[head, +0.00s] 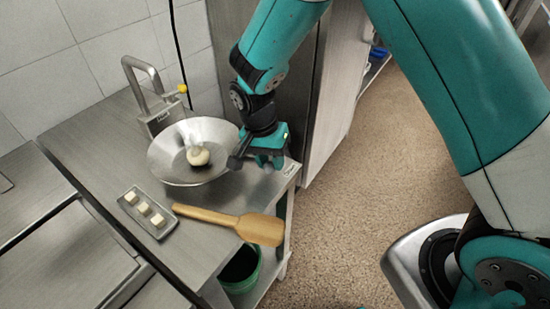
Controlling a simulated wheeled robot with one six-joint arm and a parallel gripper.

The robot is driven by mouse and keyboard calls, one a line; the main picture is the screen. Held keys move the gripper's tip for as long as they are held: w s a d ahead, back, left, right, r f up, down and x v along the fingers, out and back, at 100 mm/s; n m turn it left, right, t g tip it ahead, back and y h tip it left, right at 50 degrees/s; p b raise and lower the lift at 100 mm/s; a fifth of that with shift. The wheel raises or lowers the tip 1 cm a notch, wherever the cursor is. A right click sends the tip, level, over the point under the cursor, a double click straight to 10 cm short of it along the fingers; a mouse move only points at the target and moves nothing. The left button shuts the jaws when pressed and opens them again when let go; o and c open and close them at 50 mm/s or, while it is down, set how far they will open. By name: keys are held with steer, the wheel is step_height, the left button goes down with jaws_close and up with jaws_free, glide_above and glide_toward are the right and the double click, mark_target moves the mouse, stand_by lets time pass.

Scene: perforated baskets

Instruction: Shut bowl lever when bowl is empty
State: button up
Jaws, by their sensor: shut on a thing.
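The wide steel bowl (168,164) stands at the back of the steel counter. A pale, round lump (198,156) shows inside it, so the bowl does not look empty. My gripper (246,161) is at the bowl's right rim, reached from above. It is shut on a small dark grey piece (234,163) that looks like the bowl lever. The jaws partly hide this piece, and how it joins the bowl cannot be seen clearly.
A steel faucet (145,85) with a yellow knob (182,88) stands behind the bowl. In front lie a small grey tray (163,229) with pale cubes and a wooden paddle (262,230). A green bucket (240,275) stands below. The floor at right is open.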

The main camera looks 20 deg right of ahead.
steer(key=shift+w+a+m, duration=0.15)
steer(key=shift+w+m, duration=0.1)
steer(key=shift+m, duration=0.5)
steer(key=shift+w+a+m, duration=0.15)
steer(key=shift+w+m, duration=0.05)
steer(key=shift+m, duration=0.55)
steer(key=shift+r, duration=0.1)
steer(key=o, duration=0.9)
steer(key=w+r, duration=0.1)
steer(key=r, duration=0.4)
steer(key=w+a+r+b, duration=0.1)
steer(key=r, duration=0.5)
steer(key=a+r, duration=0.1)
steer(key=r, duration=0.5)
steer(key=shift+w, duration=0.4)
